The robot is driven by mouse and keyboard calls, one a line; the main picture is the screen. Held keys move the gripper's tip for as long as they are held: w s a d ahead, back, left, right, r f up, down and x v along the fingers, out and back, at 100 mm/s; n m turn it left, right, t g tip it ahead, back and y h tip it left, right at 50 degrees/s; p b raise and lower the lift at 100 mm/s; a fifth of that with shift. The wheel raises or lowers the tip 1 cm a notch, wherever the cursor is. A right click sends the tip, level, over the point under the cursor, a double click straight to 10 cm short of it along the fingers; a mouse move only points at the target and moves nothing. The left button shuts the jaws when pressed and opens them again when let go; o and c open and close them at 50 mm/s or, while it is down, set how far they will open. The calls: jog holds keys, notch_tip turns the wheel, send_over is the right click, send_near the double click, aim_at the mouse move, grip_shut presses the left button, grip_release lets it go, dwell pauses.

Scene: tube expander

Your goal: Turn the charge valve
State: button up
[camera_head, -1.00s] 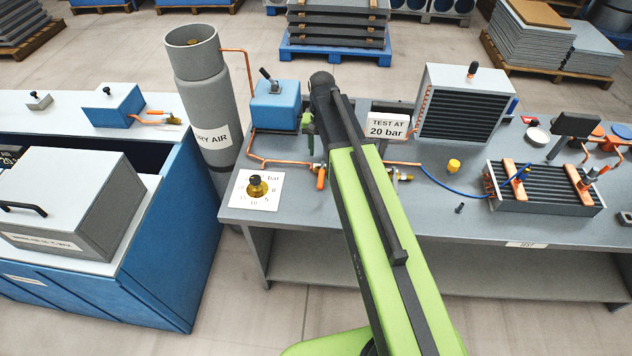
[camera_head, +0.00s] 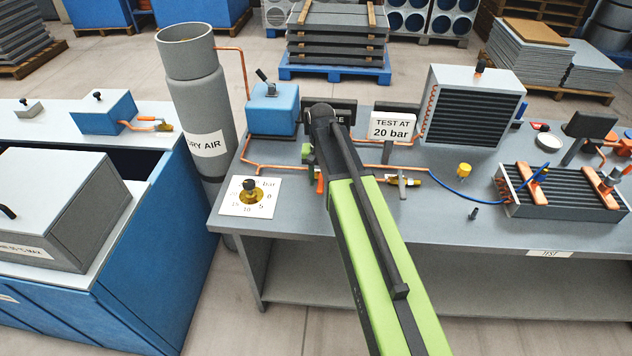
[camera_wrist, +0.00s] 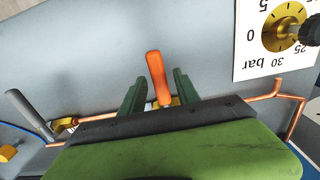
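An orange valve lever (camera_wrist: 155,72) on the copper pipe stands between the two green fingers of my gripper (camera_wrist: 157,76) in the wrist view. The fingers are apart, with a gap visible on each side of the lever. In the head view the orange lever (camera_head: 320,182) shows beside my arm, with a green finger near it; my arm hides the rest. Which valve is the charge valve is not labelled in view. A second valve with a grey handle (camera_head: 402,185) sits to the right on the same pipe; it also shows in the wrist view (camera_wrist: 27,112).
A dial plate marked in bar (camera_head: 235,205) with a dark knob lies to the left. A blue box (camera_head: 272,110) and grey dry-air cylinder (camera_head: 190,100) stand behind it. A "TEST AT 20 bar" sign (camera_head: 393,125), finned units and a yellow cap (camera_head: 464,169) are to the right.

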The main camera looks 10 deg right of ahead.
grip_shut()
dwell(1.1)
